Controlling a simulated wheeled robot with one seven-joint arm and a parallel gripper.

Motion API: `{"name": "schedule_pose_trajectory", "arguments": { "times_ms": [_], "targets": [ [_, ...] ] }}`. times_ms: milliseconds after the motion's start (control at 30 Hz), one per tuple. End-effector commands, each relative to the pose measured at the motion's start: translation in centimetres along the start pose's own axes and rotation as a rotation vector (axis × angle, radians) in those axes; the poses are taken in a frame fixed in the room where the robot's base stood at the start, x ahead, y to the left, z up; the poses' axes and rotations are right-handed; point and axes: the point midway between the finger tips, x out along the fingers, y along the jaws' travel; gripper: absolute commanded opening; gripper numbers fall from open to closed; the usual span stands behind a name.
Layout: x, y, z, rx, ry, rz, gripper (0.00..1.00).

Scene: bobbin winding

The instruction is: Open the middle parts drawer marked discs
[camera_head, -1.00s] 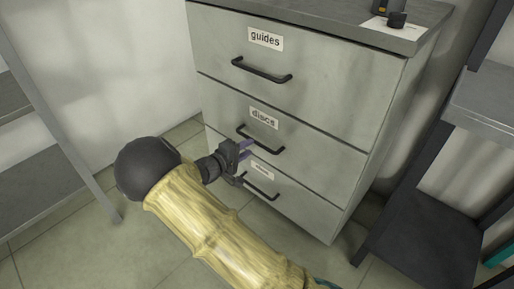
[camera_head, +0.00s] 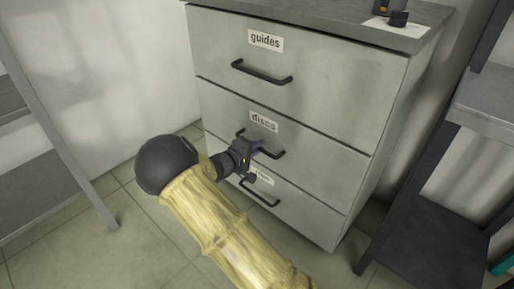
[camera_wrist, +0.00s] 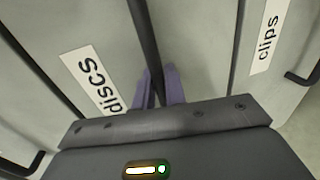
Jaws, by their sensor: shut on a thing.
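The middle drawer (camera_head: 310,157) carries a label reading "discs" (camera_head: 263,121) and looks closed, flush with the cabinet front. Its dark bar handle (camera_head: 272,152) is partly hidden behind my gripper (camera_head: 258,148). In the wrist view the discs label (camera_wrist: 93,80) is to the left of the handle (camera_wrist: 144,40), and the purple fingers of my gripper (camera_wrist: 160,86) are shut on the handle, one on each side of it.
Above is the closed drawer marked guides (camera_head: 300,75); below is the lower drawer (camera_head: 305,210), whose label reads "clips" (camera_wrist: 270,35) in the wrist view. A dark-framed shelf (camera_head: 430,235) stands close on the right, another shelf (camera_head: 40,170) on the left. Tiled floor is open before the cabinet.

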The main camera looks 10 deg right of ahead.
Motion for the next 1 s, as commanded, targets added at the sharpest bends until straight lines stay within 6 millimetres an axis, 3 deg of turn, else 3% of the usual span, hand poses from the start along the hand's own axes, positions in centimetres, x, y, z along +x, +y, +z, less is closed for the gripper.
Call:
{"name": "schedule_pose_trajectory", "arguments": {
  "times_ms": [267, 467, 667, 1000],
  "targets": [
    [-0.7, -0.1, 0.0, -0.002, 0.0, 0.0, 0.0],
    [-3.0, -0.5, -0.1, -0.003, 0.003, -0.001, 0.0],
    [-7.1, -1.3, -0.1, -0.004, 0.005, -0.001, 0.0],
    [-16.0, -3.0, 0.0, -0.004, 0.004, -0.001, 0.0]
  ]
}}
